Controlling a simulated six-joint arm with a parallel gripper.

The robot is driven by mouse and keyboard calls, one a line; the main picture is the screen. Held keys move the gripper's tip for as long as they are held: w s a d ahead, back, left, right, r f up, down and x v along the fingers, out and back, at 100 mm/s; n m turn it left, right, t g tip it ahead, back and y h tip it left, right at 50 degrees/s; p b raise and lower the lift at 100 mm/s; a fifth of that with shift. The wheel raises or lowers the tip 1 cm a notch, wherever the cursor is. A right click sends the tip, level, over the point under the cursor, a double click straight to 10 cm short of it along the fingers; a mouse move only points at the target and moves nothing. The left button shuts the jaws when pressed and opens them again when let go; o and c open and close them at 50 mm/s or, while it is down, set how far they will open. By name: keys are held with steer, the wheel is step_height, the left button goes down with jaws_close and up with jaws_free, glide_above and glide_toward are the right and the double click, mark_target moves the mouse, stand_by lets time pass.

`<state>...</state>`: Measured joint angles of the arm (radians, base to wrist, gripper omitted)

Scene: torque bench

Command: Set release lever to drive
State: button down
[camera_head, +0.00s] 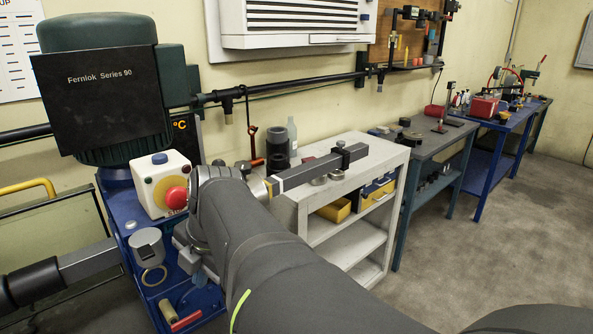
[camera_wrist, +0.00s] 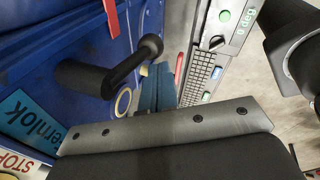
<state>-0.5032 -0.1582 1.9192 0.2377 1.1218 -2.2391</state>
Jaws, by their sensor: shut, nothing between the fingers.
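A black lever-like handle (camera_wrist: 110,72) stands out from a blue panel (camera_wrist: 60,45) in the wrist view. It may be the release lever, but no label or drive mark is readable on it. My gripper (camera_wrist: 158,75) shows blue-grey fingers that are closed together and empty. They lie just to the right of the black handle in the picture; whether they touch it I cannot tell.
A green motor (camera_head: 105,90) and a control box with a red button (camera_head: 176,197) stand at left. A horizontal bar (camera_head: 320,165) extends over the white shelf unit (camera_head: 345,215). Open floor (camera_head: 500,240) lies right.

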steer(key=v, duration=0.6)
steer(key=shift+r, duration=0.35)
steer(key=shift+s, duration=0.1)
steer(key=shift+s+d+r+m+g+y, duration=0.15)
steer(key=shift+d+r+g+y, duration=0.25)
steer(key=shift+r+g, duration=0.3)
steer(key=shift+s+d+r+m+g+y, duration=0.1)
steer(key=shift+d+r+m+g+y, duration=0.1)
steer(key=shift+r+g+y, duration=0.45)
steer(key=shift+s+d+r+m+g+y, duration=0.15)
steer(key=shift+d+r+g+y, duration=0.2)
steer(key=shift+r+g, duration=0.35)
steer(key=shift+w+r, duration=0.1)
steer(key=shift+w, duration=0.05)
